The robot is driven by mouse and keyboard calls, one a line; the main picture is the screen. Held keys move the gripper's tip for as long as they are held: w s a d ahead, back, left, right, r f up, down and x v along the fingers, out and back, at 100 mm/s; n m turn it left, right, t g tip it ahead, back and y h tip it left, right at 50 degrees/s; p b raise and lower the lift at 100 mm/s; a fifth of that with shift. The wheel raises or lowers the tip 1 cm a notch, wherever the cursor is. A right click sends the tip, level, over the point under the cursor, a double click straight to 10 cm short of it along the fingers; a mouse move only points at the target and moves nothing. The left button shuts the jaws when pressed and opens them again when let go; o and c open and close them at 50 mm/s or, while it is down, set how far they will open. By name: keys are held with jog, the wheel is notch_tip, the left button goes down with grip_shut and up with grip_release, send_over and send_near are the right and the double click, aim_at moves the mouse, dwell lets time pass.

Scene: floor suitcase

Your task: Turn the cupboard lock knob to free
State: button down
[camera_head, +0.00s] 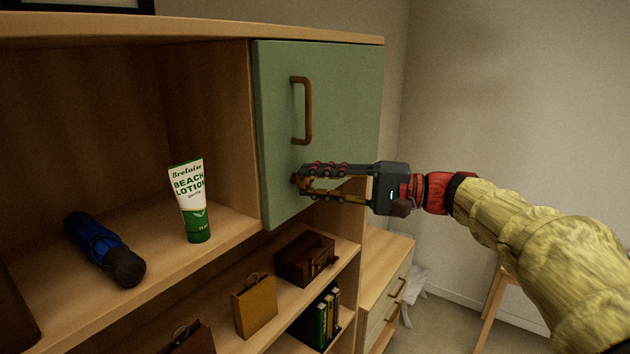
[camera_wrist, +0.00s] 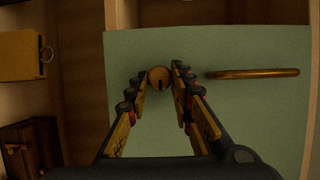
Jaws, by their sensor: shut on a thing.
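The cupboard door (camera_head: 343,88) is a green panel on the upper right of the wooden shelf unit, and it looks closed. The lock knob (camera_wrist: 159,78) is a small round brass-coloured piece with a dark slot or mark, low on the door. My gripper (camera_head: 299,181) reaches in from the right, with its fingertips at the knob. In the wrist view the two fingers (camera_wrist: 159,80) are on either side of the knob and shut on it. In the head view the fingertips mostly hide the knob.
A brown door handle (camera_head: 307,110) stands out just above my fingers; it also shows in the wrist view (camera_wrist: 252,73).

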dwell(0.3)
jog(key=c, duration=1.6)
grip_release()
jog(key=shift+c, duration=0.2)
jog(key=shift+o, duration=0.4)
jog(key=v, duration=1.2)
jog(key=shift+f, duration=0.1)
jog(key=shift+w, duration=0.1)
